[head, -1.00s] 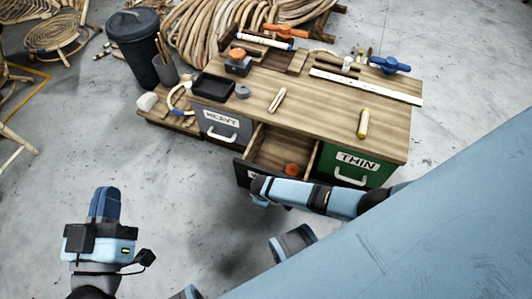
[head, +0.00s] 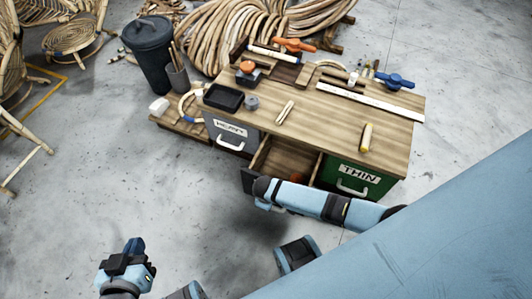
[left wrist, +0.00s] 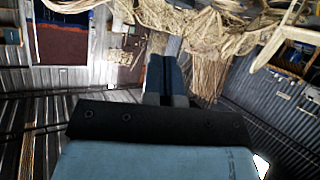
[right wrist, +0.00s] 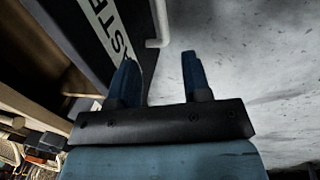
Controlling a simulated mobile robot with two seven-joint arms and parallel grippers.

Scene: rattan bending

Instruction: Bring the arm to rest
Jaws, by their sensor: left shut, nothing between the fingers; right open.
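My left gripper (head: 135,247) hangs low over the bare floor, left of the workbench (head: 330,118), touching nothing. In the left wrist view its blue fingers (left wrist: 166,78) are together with nothing between them. My right arm crosses in front of the open middle drawer (head: 284,158); its gripper is hidden in the head view. In the right wrist view the right fingers (right wrist: 158,78) are apart and empty, beside a dark drawer front (right wrist: 92,40) with a partly readable white label.
The green THIN drawer (head: 355,178) and the grey drawer (head: 231,136) are closed. A dark bin (head: 152,52) stands left of the bench. The floor at front left is clear.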

